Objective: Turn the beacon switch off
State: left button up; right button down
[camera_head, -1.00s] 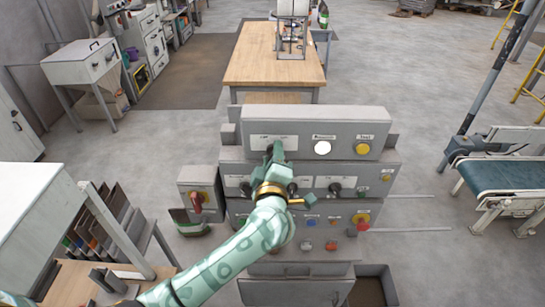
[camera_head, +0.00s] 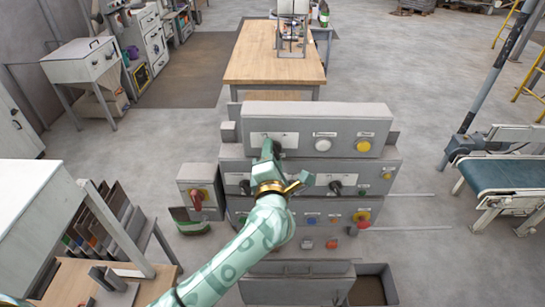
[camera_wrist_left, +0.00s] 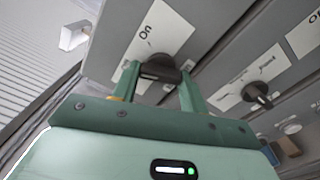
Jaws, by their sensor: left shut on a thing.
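A dark rotary switch knob (camera_wrist_left: 172,67) sits on a white label plate (camera_wrist_left: 146,35) that reads "On" in the left wrist view. This plate also shows in the head view (camera_head: 289,140), at the left of the top grey panel. My left gripper (camera_wrist_left: 158,88) has one finger on each side of the knob and is shut on it. In the head view my left gripper (camera_head: 271,150) covers most of the knob. A round lamp (camera_head: 323,145) to the right of it is dull white. My right gripper is not in view.
A yellow button (camera_head: 363,146) is at the panel's right. The lower panels carry more knobs, including one with its own plate (camera_wrist_left: 256,93), and a red button (camera_head: 363,226). A grey box with a red handle (camera_head: 196,199) stands at left.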

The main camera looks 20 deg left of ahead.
pick_arm(q)
jog(key=shift+f+n, duration=0.1)
jog(key=shift+n, duration=0.6)
jog(key=o, duration=1)
jog(key=p+v, duration=0.2)
jog(key=v, duration=1.4)
jog(key=shift+s+p, duration=0.1)
jog(key=shift+p, duration=0.3)
jog(key=shift+d, duration=0.1)
